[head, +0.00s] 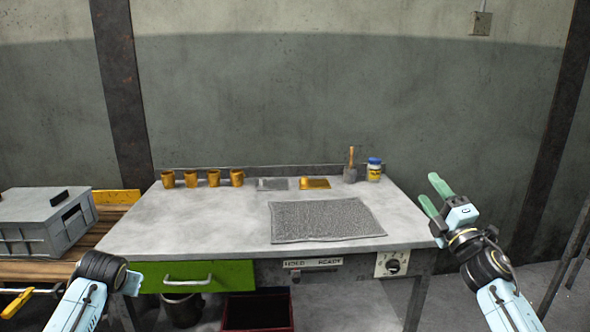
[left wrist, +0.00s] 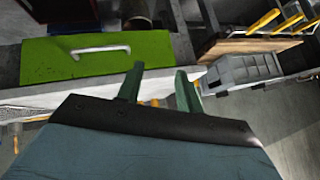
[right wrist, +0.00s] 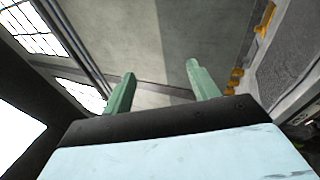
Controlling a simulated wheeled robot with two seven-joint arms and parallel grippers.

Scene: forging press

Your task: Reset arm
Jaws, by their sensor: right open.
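My right gripper (head: 431,190) is raised beside the right edge of the workbench. Its two green fingers are apart and empty; they also show apart in the right wrist view (right wrist: 161,70). My left arm reaches in low at the left front of the bench in the head view, where its fingers are hard to make out. In the left wrist view my left gripper (left wrist: 160,70) has its green fingers apart with nothing between them, near the green drawer (left wrist: 95,57). Neither gripper holds anything.
The workbench (head: 190,228) bears several orange-brown mugs (head: 191,179), a grey mat (head: 325,220), a gold block (head: 314,183), a wooden-handled tool (head: 350,165) and a blue-lidded jar (head: 374,170). A grey case (head: 40,225) stands left on a pallet. The bench's left front is clear.

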